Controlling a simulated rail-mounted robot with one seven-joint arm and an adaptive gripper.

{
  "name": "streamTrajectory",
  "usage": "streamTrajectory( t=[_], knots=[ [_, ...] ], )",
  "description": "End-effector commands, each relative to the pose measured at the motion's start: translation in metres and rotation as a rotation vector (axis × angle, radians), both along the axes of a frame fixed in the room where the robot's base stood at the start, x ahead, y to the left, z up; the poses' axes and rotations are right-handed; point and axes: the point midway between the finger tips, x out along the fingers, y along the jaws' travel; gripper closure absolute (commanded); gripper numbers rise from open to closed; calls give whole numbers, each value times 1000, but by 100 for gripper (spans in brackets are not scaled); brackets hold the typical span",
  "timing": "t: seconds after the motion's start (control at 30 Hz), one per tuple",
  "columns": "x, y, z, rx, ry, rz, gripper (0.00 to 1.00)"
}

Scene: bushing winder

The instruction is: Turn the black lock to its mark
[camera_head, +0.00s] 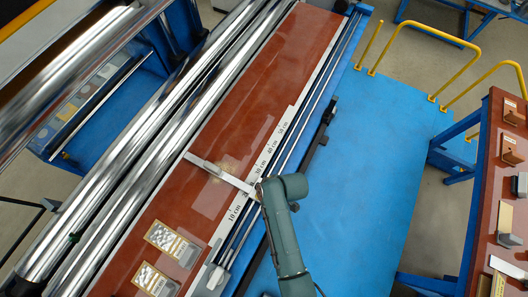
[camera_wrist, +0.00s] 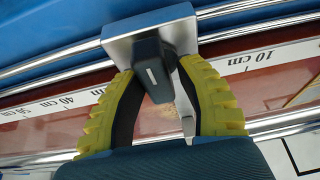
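The black lock (camera_wrist: 152,62) shows in the wrist view as a dark block with a small white line on its face. It sits on a silver metal plate (camera_wrist: 118,42) that rides on the rails. My gripper (camera_wrist: 158,70) has yellow ribbed fingers, one on each side of the lock, spread apart. I cannot tell whether they touch it. In the head view my gripper (camera_head: 264,189) is at the right end of a metal measuring arm (camera_head: 222,174) and hides the lock. I cannot make out the lock's target mark.
A white scale (camera_head: 236,212) with centimetre labels runs along the red-brown table (camera_head: 215,130). Long chrome rollers (camera_head: 150,140) lie to the left. Metal-cased items (camera_head: 172,241) lie on the lower table. A blue platform (camera_head: 365,150) with yellow rails (camera_head: 450,80) is at the right.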

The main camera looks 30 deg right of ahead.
Motion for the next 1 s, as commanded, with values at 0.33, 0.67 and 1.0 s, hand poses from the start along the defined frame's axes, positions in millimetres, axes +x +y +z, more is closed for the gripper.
streamTrajectory(
  t=[0.33,0.67,1.0],
  knots=[
    [2,-1,2,-2,-5,-2,46],
    [-16,-13,54,-4,-9,-4,46],
    [-36,-25,110,-2,-5,-2,46]
  ],
)
